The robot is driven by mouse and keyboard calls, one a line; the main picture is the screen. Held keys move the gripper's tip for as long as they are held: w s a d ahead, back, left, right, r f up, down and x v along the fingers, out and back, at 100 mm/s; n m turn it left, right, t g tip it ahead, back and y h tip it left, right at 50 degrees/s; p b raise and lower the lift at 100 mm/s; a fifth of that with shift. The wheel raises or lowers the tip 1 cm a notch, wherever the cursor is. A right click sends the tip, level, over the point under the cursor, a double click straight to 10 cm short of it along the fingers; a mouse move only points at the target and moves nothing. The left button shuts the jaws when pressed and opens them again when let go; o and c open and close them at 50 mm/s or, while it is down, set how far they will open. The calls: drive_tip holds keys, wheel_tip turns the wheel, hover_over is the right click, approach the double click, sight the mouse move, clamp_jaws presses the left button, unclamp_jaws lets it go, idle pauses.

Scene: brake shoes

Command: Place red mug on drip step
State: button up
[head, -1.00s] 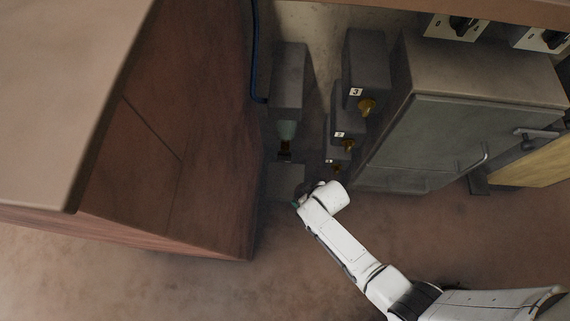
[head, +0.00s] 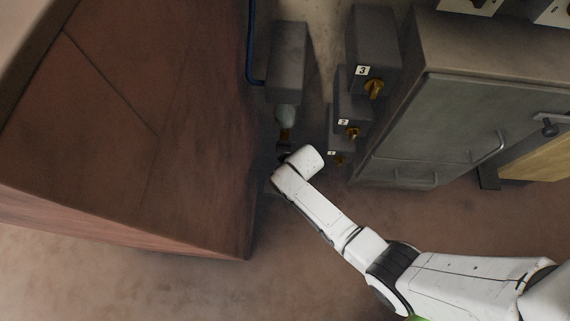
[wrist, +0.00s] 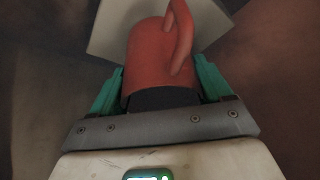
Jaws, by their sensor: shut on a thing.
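The red mug (wrist: 148,62) is in the wrist view, with its handle (wrist: 182,35) towards the top right. My gripper (wrist: 160,72) is shut on it, one green finger on each side. A pale flat plate (wrist: 105,32), which looks like the drip step, shows beyond the mug; I cannot tell whether the mug touches it. In the head view my wrist is just below the grey dispenser (head: 289,60) with its pale nozzle; the mug and most of the plate are hidden behind my arm there.
A large reddish-brown cabinet (head: 140,150) stands close on the left of my gripper. Numbered grey boxes with brass knobs (head: 374,88) stand close on the right, then a grey cabinet (head: 450,130) with handles. The floor (head: 200,285) in front is open.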

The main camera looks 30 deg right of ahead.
drive_tip(key=shift+f, duration=0.15)
drive_tip(key=o, duration=1)
drive_tip(key=shift+o, duration=0.2)
drive_tip(key=shift+r, duration=0.2)
drive_tip(key=p+v, duration=0.7)
drive_tip(key=v, duration=0.5)
drive_tip(key=shift+p, duration=0.3)
